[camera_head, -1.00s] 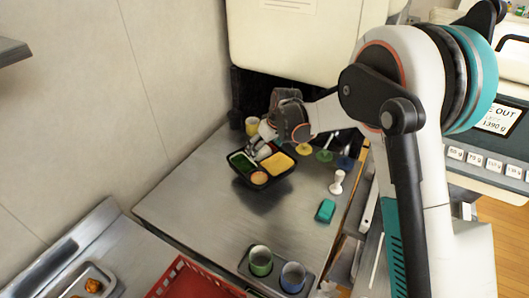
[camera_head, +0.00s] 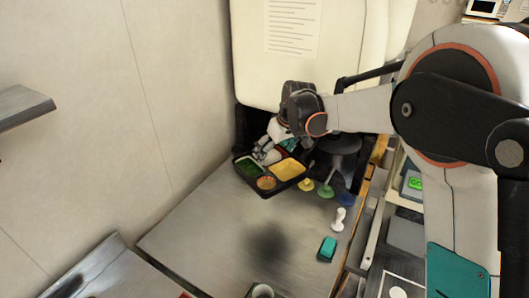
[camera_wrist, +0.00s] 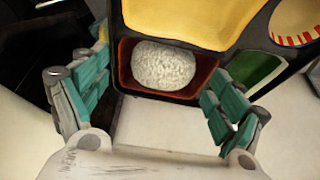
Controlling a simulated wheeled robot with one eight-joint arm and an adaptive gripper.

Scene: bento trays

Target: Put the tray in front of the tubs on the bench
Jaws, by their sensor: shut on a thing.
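The black tray (camera_head: 291,186) has compartments with green, yellow and orange food. My gripper (camera_head: 270,152) is shut on its far left side and holds it above the bench (camera_head: 205,232), with a dark shadow well below it. In the wrist view my gripper's teal fingers (camera_wrist: 155,78) stand on either side of a red-brown cup with a white grainy ball (camera_wrist: 163,66) at the edge of the tray (camera_wrist: 240,45). The tubs cannot be made out for certain; only the rim of one cup (camera_head: 262,291) shows at the bottom edge.
Small yellow (camera_head: 305,184), green (camera_head: 325,191) and blue (camera_head: 346,199) stands are close to the tray's right. A white knobbed tool (camera_head: 338,219) and a teal block (camera_head: 327,249) lie along the right edge. The bench's middle and left are clear. A wall shelf (camera_head: 25,108) juts in at left.

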